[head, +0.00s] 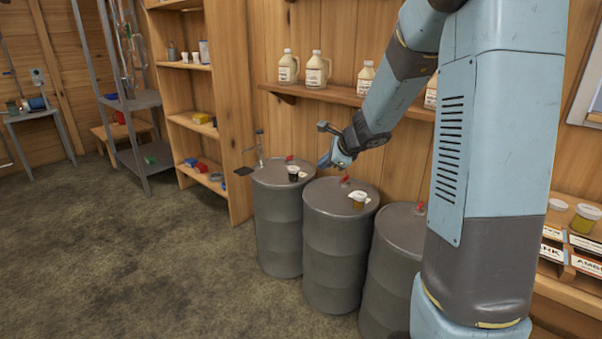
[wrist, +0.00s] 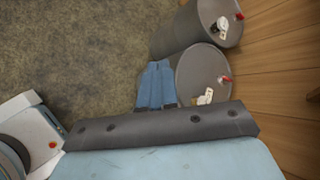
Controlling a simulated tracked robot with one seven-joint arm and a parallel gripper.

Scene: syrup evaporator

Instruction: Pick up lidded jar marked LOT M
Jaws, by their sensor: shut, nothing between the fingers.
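Two small lidded jars stand on grey drums, and no lot mark on either is legible. A dark jar (head: 293,174) with a white lid and tag is on the left drum (head: 277,220). An amber jar (head: 358,202) with a white tag is on the middle drum (head: 333,250). My gripper (head: 324,163) is above the drum tops, between and behind the two jars in the picture, touching neither. In the wrist view its blue fingers (wrist: 158,66) are together and empty. That view also shows the dark jar (wrist: 222,24) and the other drum's jar (wrist: 206,97), partly hidden.
Red bungs stick up from the drum tops. A third drum (head: 400,232) is partly behind my arm. A wall shelf (head: 345,97) holds several jugs. A wooden shelf unit (head: 237,150) stands left of the drums. Another amber jar (head: 584,220) is far right. The floor (head: 130,260) is clear.

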